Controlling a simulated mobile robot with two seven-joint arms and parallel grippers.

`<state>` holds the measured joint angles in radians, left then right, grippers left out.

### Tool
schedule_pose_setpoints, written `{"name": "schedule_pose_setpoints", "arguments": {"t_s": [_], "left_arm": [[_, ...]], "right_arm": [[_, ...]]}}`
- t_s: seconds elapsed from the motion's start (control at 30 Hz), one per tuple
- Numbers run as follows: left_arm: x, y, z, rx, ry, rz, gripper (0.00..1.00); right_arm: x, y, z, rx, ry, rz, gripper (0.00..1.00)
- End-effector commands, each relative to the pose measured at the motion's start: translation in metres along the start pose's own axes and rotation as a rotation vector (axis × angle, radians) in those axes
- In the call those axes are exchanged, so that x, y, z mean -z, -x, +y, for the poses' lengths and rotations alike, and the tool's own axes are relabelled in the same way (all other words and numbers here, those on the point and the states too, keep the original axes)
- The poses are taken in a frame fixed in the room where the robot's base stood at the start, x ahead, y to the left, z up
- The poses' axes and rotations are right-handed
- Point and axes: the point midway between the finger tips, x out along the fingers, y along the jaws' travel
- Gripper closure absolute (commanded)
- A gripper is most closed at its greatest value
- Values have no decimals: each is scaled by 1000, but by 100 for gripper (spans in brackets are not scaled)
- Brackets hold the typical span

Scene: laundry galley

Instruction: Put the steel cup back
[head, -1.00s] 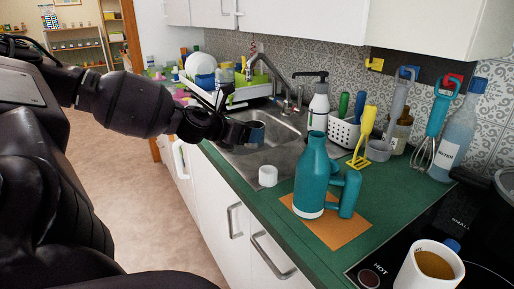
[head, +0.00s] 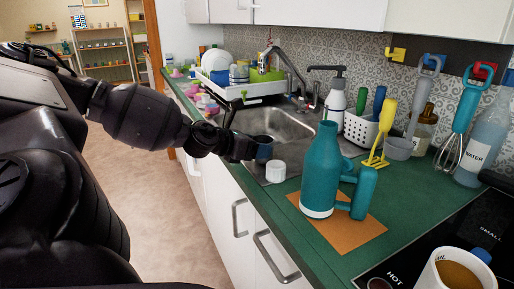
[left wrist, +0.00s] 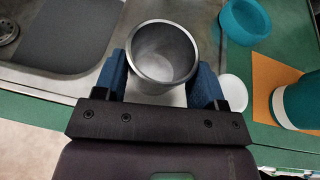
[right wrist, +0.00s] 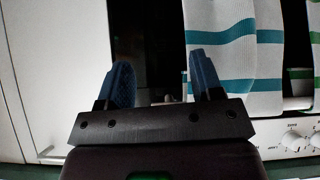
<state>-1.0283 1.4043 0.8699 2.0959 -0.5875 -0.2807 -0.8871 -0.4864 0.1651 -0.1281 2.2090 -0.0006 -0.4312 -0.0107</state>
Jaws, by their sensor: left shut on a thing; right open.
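The steel cup (left wrist: 162,55) is between the two blue finger pads of my left gripper (left wrist: 163,82), which is shut on it. In the left wrist view I look into its open, empty mouth. In the head view my left gripper (head: 262,148) is over the near edge of the sink, just behind a small white cap-like piece; its fingers mostly hide the cup there. Whether the cup touches a surface I cannot tell. My right gripper (right wrist: 160,82) is open and empty in front of the cabinet fronts, low and out of the head view.
A teal bottle (head: 321,170) stands on an orange mat (head: 350,237), right of the white piece (head: 275,171). The sink (head: 280,128) lies beyond. A mug (head: 455,268) stands at the near right. A striped towel (right wrist: 235,50) hangs near my right gripper.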

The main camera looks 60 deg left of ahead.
Motion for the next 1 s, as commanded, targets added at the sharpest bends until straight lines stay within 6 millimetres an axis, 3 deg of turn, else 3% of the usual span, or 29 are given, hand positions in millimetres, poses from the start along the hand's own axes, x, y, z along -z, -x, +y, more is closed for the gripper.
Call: {"name": "schedule_pose_setpoints", "arguments": {"t_s": [0.13,0.17,0.3,0.7,1.0], "left_arm": [[4,-2,0,0,0,2,76],[4,-2,0,0,0,2,31],[3,-1,0,0,0,2,10],[-2,2,0,0,0,-1,10],[-6,58,0,-1,4,-11,10]], "right_arm": [[-3,0,0,0,2,-6,40],[-3,0,0,0,2,-5,40],[-2,0,0,0,2,-5,40],[1,1,0,-1,0,2,40],[20,10,5,-8,-16,29,40]]}}
